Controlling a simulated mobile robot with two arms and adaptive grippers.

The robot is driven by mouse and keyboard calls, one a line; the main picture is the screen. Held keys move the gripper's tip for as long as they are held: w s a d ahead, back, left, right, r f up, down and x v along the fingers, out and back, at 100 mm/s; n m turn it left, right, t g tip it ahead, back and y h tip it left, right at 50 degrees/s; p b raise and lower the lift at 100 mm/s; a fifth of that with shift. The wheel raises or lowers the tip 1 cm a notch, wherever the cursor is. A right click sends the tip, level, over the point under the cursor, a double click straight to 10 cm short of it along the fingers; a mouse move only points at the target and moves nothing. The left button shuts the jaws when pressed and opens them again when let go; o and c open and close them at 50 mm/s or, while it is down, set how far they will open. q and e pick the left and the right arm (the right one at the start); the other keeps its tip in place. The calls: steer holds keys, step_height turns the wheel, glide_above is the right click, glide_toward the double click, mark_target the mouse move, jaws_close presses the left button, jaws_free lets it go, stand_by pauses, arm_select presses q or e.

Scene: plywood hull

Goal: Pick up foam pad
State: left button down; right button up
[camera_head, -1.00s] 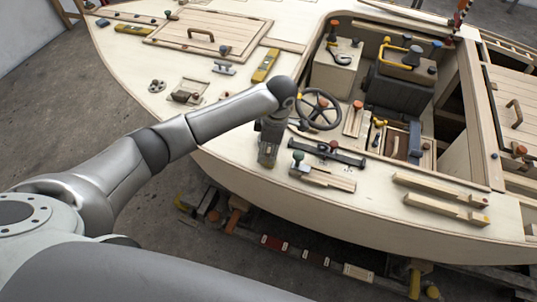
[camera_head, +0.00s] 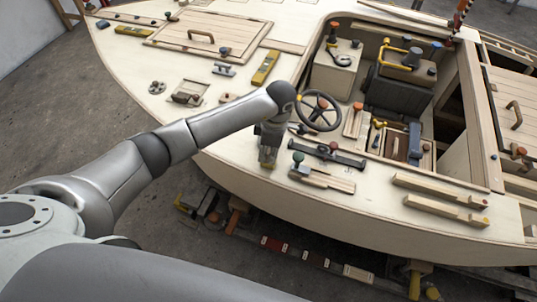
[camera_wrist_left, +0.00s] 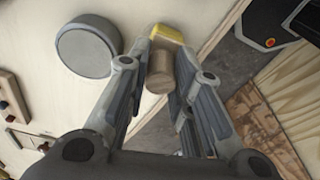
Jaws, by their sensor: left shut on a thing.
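My left gripper (camera_head: 267,163) hangs over the near edge of the plywood deck, left of the small clamp-like tool. In the left wrist view its two fingers (camera_wrist_left: 166,75) are closed around a small tan, rounded piece (camera_wrist_left: 160,72) with a yellow end (camera_wrist_left: 166,33). I take this piece for the foam pad; the fingers hide part of its sides. In the head view only a little yellowish tip shows under the fingers. My right gripper is not in view.
A grey round disc (camera_wrist_left: 88,45) lies beside the gripper in the wrist view. A steering wheel (camera_head: 318,112) stands just right of my wrist. A dark bar tool (camera_head: 328,153) and wooden strips (camera_head: 440,188) lie along the near deck. The open cockpit is behind them.

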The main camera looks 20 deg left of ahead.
mark_target(269, 152)
arm_select(q)
steer(key=shift+r, duration=0.55)
step_height(269, 152, up, 2)
steer(key=shift+s+r+b, duration=0.1)
steer(key=shift+s+b, duration=0.05)
steer(key=shift+b, duration=0.25)
steer(key=s+d+r+b, duration=0.1)
steer(key=s+d+r, duration=0.1)
steer(key=s+r, duration=0.2)
steer(key=s+d+r+b, duration=0.1)
steer(key=s+d+r, duration=0.1)
steer(key=s+r, duration=0.3)
steer(key=shift+s+d+r, duration=0.25)
steer(key=shift+s+r, duration=0.05)
steer(key=shift+s, duration=1.75)
steer(key=c, duration=1.8)
jaws_free()
steer(key=shift+c, duration=0.2)
steer(key=c, duration=0.3)
steer(key=shift+c, duration=0.2)
